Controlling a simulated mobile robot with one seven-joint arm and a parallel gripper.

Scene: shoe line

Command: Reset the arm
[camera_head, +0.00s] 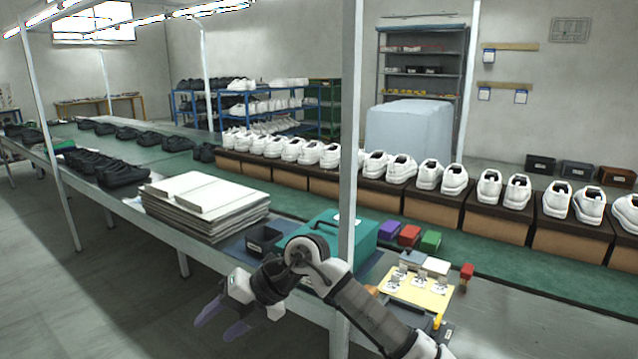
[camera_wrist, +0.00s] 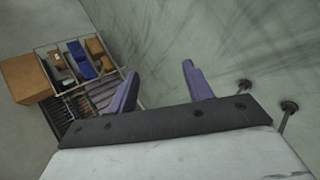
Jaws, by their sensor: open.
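My gripper (camera_head: 222,318) is in front of the work table (camera_head: 293,281), low in the head view, with its two purple fingers pointing down and to the left. The fingers are apart and nothing is between them. In the wrist view my gripper (camera_wrist: 160,84) also shows open and empty, with the grey floor (camera_wrist: 200,45) beyond it. My arm bends at the elbow over the table's near edge, close to a grey upright post (camera_head: 348,150).
A stack of grey boards (camera_head: 205,205), a teal case (camera_head: 335,238) and small coloured boxes (camera_head: 409,236) lie on the table. White shoes (camera_head: 402,167) stand on brown boxes behind. Black shoes (camera_head: 120,170) lie at left. A rack with bins (camera_wrist: 75,65) shows in the wrist view. Floor at front left is clear.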

